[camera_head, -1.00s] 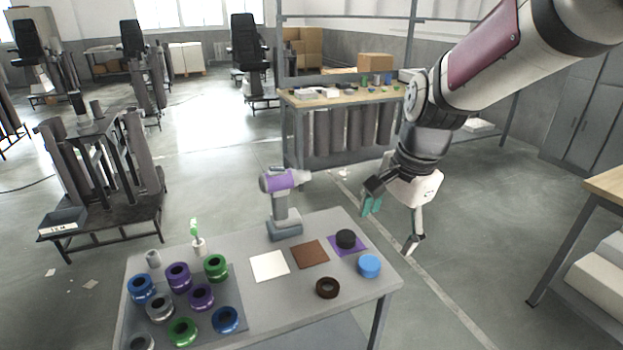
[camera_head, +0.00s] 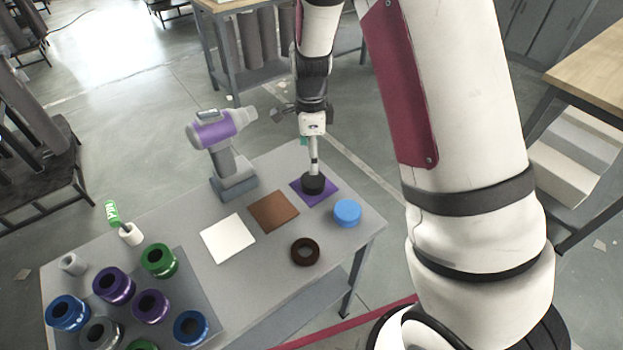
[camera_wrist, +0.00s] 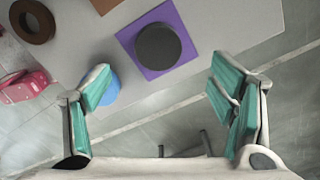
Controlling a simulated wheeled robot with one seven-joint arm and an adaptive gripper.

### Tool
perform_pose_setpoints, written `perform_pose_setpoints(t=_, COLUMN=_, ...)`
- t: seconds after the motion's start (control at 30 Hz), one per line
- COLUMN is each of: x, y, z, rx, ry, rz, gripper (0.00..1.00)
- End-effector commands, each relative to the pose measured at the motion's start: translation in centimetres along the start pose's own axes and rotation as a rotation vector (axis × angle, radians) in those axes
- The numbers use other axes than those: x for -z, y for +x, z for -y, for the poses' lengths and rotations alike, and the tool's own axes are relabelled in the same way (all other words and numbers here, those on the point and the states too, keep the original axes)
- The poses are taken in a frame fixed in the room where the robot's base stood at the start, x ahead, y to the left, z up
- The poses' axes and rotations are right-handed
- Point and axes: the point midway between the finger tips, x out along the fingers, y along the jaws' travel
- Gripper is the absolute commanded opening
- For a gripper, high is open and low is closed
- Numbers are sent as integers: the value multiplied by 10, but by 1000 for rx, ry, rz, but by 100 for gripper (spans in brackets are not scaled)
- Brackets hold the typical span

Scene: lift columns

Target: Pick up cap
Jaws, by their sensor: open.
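A round black cap (camera_head: 313,184) sits on a purple square (camera_head: 327,192) near the table's far right corner. In the wrist view the black cap (camera_wrist: 158,46) lies ahead of the fingers, within the purple square (camera_wrist: 131,40). A round blue cap (camera_head: 347,212) stands nearer the front; in the wrist view it (camera_wrist: 108,92) is partly hidden by the left finger. My gripper (camera_head: 313,158) is over the black cap's side of the table and overlaps it in the head view. In the wrist view my gripper (camera_wrist: 162,90) is open, its teal pads wide apart with nothing between them.
A brown ring (camera_head: 305,251), a brown square (camera_head: 273,211) and a white square (camera_head: 228,238) lie on the grey table (camera_head: 265,275). A purple-grey drill (camera_head: 222,145) stands upright left of my gripper. Several coloured rings fill the left. Beyond the table's right edge is open floor.

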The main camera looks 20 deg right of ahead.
Motion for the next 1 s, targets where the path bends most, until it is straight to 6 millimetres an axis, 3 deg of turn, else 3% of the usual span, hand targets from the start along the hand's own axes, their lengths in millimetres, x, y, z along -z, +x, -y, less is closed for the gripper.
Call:
perform_pose_setpoints(t=0.13, x=0, y=27, z=-1, rx=-3, ry=0, rz=-1, gripper=77)
perform_pose_setpoints(t=0.47, x=0, y=52, z=-2, rx=-2, ry=-1, rz=0, gripper=77)
perform_pose_setpoints(t=0.7, x=0, y=85, z=-2, rx=-1, ry=-1, rz=0, gripper=77)
perform_pose_setpoints(t=1.0, x=-1, y=94, z=-1, rx=1, ry=-2, rz=1, gripper=77)
